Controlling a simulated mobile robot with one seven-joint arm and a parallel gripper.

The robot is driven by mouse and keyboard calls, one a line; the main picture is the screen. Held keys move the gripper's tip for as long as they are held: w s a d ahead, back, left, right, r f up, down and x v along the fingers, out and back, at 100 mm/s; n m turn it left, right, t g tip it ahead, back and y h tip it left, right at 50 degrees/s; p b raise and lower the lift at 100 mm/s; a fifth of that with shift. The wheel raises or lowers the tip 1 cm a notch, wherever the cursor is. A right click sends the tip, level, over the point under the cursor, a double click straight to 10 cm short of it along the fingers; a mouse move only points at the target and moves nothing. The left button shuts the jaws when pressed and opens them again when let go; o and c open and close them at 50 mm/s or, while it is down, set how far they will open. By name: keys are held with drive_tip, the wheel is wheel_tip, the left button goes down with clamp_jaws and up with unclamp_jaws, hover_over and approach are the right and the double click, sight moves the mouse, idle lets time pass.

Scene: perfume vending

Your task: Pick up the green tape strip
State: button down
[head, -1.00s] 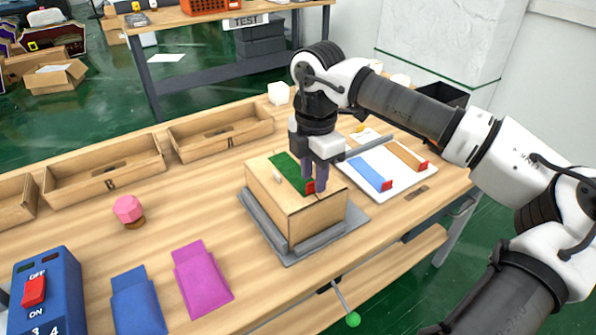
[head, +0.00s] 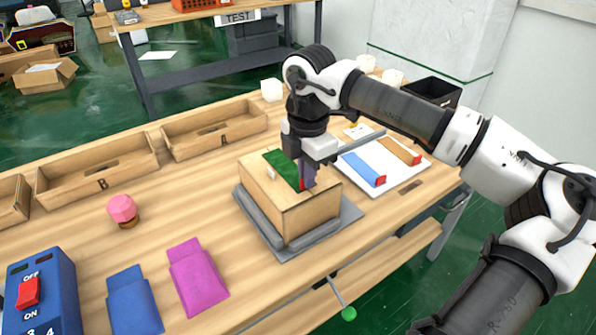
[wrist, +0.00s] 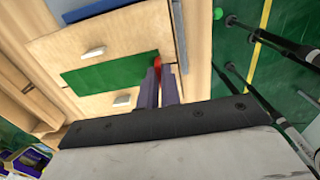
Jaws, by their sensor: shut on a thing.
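The green tape strip (head: 277,162) lies flat across the top of a wooden box (head: 292,219), with a red tab (wrist: 157,63) at its near end. In the wrist view the green strip (wrist: 110,71) runs between two small pale tabs on the box. My gripper (head: 307,184) points down at the box top, at the red end of the strip. In the wrist view its purple fingers (wrist: 160,80) are closed together on the red tab, which they partly hide. The strip shows no clear lift off the box.
The box stands on a grey base (head: 345,224). To its right a white board (head: 390,180) holds a blue and a tan strip with red ends. Wooden trays (head: 214,130) line the back. A pink-topped bottle (head: 122,209) and blue and magenta pouches (head: 197,275) are at left.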

drive_tip(key=shift+r, duration=0.1)
wheel_tip(320, 180, up, 25)
drive_tip(key=p, duration=0.3)
drive_tip(key=shift+p, duration=0.35)
idle(0.7)
